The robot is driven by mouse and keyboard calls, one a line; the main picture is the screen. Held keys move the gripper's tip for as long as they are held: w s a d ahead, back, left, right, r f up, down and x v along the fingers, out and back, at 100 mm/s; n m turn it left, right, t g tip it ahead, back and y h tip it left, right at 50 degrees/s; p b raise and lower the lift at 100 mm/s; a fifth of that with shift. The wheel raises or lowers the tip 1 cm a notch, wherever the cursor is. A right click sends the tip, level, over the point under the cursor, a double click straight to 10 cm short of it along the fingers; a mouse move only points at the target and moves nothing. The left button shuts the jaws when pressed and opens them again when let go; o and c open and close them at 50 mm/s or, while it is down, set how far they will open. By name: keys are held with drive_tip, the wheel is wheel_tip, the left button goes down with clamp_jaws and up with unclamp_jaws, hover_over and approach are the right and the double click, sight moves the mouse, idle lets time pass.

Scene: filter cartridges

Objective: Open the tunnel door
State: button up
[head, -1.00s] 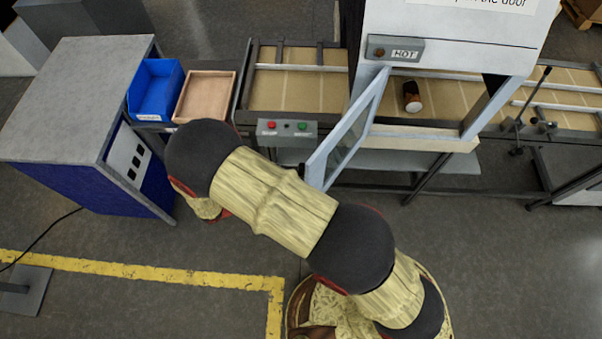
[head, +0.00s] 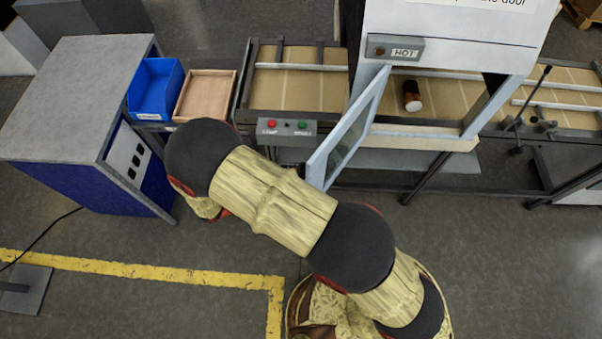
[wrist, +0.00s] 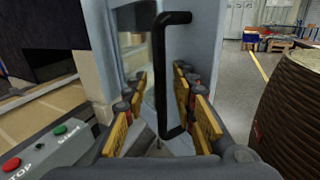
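The tunnel door (head: 349,128) is a glazed panel in a pale grey-blue frame. It stands swung out from the tunnel opening, towards my arm. In the wrist view the door (wrist: 207,45) carries a black upright bar handle (wrist: 161,75). My gripper (wrist: 162,92) is open, with its yellow-padded fingers on either side of the handle. Gaps show between the bar and the pads. In the head view my gripper is hidden behind my arm. A dark brown cartridge with a white end (head: 411,96) lies on the belt inside the tunnel.
A button box (head: 287,127) with red and green buttons sits left of the door; it also shows in the wrist view (wrist: 42,150). A blue bin (head: 155,90) and wooden tray (head: 205,95) stand by a grey-topped cabinet (head: 75,95). The floor right of my base is clear.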

drive_tip(key=v, duration=1.2)
idle(0.3)
